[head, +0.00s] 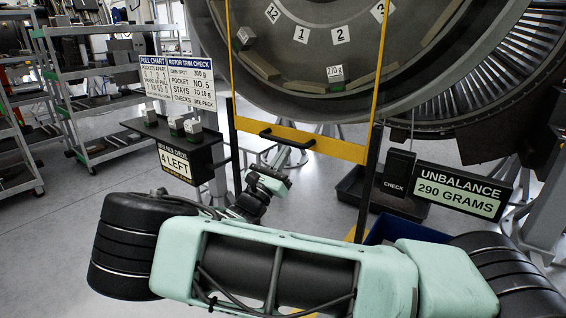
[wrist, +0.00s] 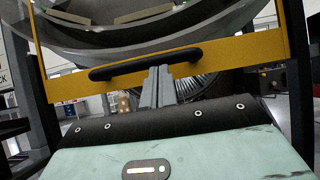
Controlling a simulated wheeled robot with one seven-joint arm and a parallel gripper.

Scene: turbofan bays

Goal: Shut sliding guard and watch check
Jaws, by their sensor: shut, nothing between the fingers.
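The sliding guard is a yellow frame (head: 342,150) with a clear panel, standing in front of the rotor. Its lower yellow bar carries a black handle (head: 287,139). The bar (wrist: 240,55) and the handle (wrist: 146,60) also show close up in the wrist view. My gripper (wrist: 157,72) is shut and empty, with its fingertips right at the handle; I cannot tell whether they touch it. In the head view my arm hides part of the gripper. The check box (head: 395,185) stands right of the guard, beside a display (head: 459,190) reading UNBALANCE 290 GRAMS.
The rotor (head: 320,50) shows numbered pockets and a 270 g block (head: 335,72). A shelf (head: 185,138) at left holds several small blocks above a "4 LEFT" sign (head: 175,163). Grey racks (head: 95,90) stand far left. A blue bin (head: 405,230) sits partly behind my arm.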

